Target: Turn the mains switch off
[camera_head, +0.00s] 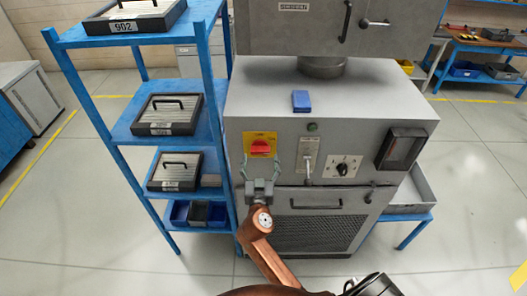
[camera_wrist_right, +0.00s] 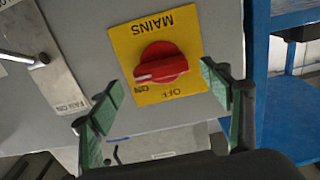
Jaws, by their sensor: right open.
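The mains switch is a red rotary knob (camera_head: 260,147) on a yellow plate (camera_head: 248,138) at the upper left of the grey machine's front. In the right wrist view the knob (camera_wrist_right: 161,64) shows large, with the plate's lettering upside down. Its pale mark points left, nearer the ON label than the OFF label. My right gripper (camera_head: 260,166) is just below and in front of the knob. In the wrist view its green-padded fingers (camera_wrist_right: 161,80) are wide apart, one either side of the knob, with nothing between them. Contact with the knob is not visible. My left gripper is out of view.
The grey machine (camera_head: 345,105) carries a blue box (camera_head: 301,101) on top. A fan switch plate (camera_head: 307,155) and black selector (camera_head: 343,167) lie right of the mains plate. A blue shelf rack (camera_head: 122,133) stands close on the left. Open floor (camera_head: 470,185) lies right.

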